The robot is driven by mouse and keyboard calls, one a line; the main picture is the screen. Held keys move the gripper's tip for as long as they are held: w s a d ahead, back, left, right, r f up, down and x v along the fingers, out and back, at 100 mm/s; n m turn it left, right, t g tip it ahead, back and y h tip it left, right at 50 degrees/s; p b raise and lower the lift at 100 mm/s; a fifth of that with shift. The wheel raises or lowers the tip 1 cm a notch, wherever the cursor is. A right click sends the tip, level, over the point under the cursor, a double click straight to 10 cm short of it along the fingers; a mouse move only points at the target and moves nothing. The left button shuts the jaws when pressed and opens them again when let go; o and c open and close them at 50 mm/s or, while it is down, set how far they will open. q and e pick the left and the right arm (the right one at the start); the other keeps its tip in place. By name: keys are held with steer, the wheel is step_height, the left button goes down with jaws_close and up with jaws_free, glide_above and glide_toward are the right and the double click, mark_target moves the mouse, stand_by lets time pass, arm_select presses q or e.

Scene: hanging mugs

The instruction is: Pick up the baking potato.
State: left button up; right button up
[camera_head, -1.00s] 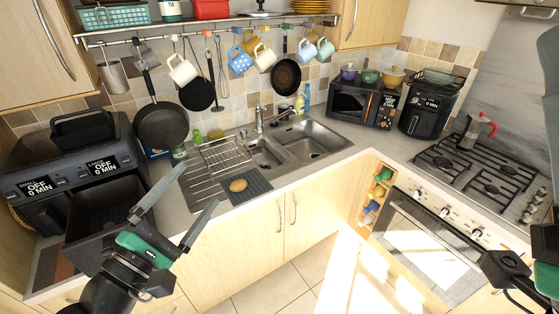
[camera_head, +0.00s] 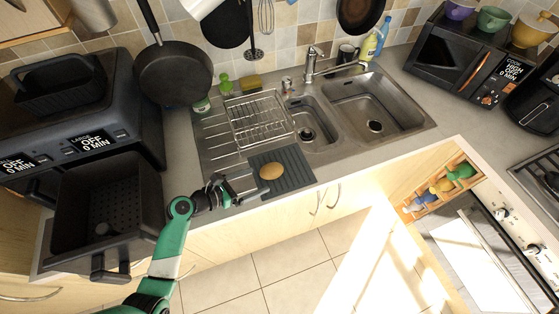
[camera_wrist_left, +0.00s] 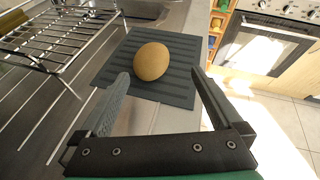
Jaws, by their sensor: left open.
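The baking potato (camera_head: 271,171) is a tan oval lying on a dark ribbed mat (camera_head: 295,179) at the front of the sink's draining board. It also shows in the left wrist view (camera_wrist_left: 152,61), just beyond the fingertips. My left gripper (camera_head: 250,181) is open and empty, low over the counter edge, just left of the potato. In the left wrist view its two fingers (camera_wrist_left: 160,80) are spread on either side of the potato's near end, and the potato appears between and ahead of them. My right gripper is not in view.
A wire dish rack (camera_head: 258,121) stands behind the mat. The sink basins (camera_head: 372,108) lie to the right. An air fryer with its black drawer (camera_head: 108,205) pulled out is at the left. A pan (camera_head: 174,75) hangs behind.

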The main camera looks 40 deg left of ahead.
mark_target(264, 174)
arm_select(q)
steer(key=shift+s+a+f, duration=0.15)
steer(key=shift+s+a, duration=0.1)
steer(key=shift+s, duration=0.1)
steer(key=shift+w+a, duration=0.1)
steer(key=shift+b+x, duration=0.9)
steer(key=shift+b, duration=0.15)
steer(key=shift+w+f, duration=0.1)
steer(key=shift+w, duration=0.25)
steer(key=x, duration=0.5)
steer(key=shift+w+a+b, duration=0.15)
steer(key=shift+a+b, duration=0.15)
steer(key=shift+b, duration=0.05)
steer(key=c, duration=1.4)
